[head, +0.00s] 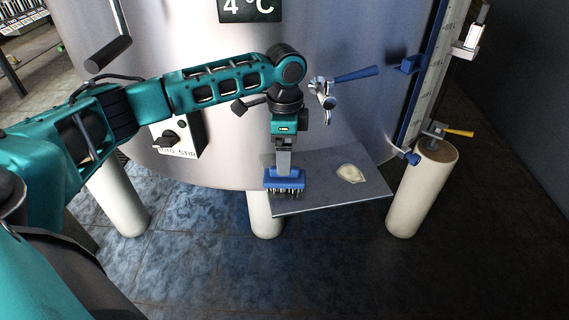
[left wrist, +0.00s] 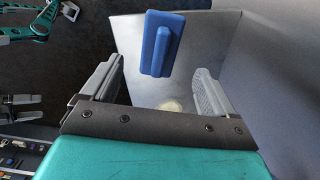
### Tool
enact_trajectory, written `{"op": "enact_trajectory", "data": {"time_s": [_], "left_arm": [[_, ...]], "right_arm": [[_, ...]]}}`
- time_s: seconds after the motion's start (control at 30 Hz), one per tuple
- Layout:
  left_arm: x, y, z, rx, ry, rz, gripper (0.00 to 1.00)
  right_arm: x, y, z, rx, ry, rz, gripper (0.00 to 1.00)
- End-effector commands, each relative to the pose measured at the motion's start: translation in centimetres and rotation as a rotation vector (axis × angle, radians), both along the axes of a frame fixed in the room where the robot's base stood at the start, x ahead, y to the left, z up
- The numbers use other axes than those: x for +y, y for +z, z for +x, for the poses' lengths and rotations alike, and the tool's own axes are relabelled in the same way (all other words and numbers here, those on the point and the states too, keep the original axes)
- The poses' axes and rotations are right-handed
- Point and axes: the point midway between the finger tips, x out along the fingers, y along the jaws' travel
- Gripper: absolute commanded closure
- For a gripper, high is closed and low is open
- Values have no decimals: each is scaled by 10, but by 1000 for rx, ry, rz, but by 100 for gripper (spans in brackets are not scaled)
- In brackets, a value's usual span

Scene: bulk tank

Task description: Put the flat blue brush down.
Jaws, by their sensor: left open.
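The flat blue brush (head: 284,179) is at the left end of the grey shelf (head: 315,204) in the head view, with its dark bristles facing down. In the left wrist view the blue brush (left wrist: 160,43) shows beyond the spread fingers, with space on both sides. My left gripper (head: 284,166) points straight down just above the brush. In the left wrist view the jaws of my left gripper (left wrist: 158,72) are open and grip nothing. A teal arm with a pale grey end, likely my right gripper (left wrist: 69,11), shows at the top left; its jaws are unclear.
A cream-coloured flat piece (head: 351,173) lies on the shelf to the right of the brush. The steel tank (head: 340,110) rises behind the shelf. A valve with a blue handle (head: 355,75) sticks out above it. White legs (head: 422,190) stand around, and the floor in front is clear.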

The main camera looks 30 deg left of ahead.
Motion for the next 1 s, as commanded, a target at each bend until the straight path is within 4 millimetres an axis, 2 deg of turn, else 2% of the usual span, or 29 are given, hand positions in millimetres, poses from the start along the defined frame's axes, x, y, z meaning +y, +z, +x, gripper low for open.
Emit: {"op": "enact_trajectory", "data": {"time_s": [0.03, 0.2, 0.3, 0.37, 0.47, 0.6, 0.7, 0.8, 0.9, 1.0], "left_arm": [[0, 12, 1, -3, 1, -1, 12], [0, 35, 0, -1, 1, 1, 12], [-2, 39, 0, -2, 0, -3, 12], [-7, 34, 0, -10, -5, -9, 12], [-31, 13, -1, -48, -23, -44, 12], [-89, -31, -6, -161, -34, -160, 12], [-132, -54, -14, -260, -15, -276, 12], [-169, -69, -26, -355, 32, -396, 12], [-193, -77, -38, -444, 111, -508, 12], [-203, -89, -51, -522, 220, -591, 12]], "right_arm": [[0, 3, 0, 1, 0, 0, 12], [0, 5, -1, 5, 0, -1, 12], [0, 5, -2, 7, -1, -1, 12], [0, 5, -2, 7, -1, -1, 12], [0, 4, -2, 8, -1, -1, 12], [0, 4, -2, 9, 0, -1, 12], [0, 4, -2, 9, 0, -1, 12], [0, 4, -2, 10, 1, 0, 12], [1, 4, -2, 10, 1, 0, 12], [1, 4, -3, 10, 1, 0, 12]]}}
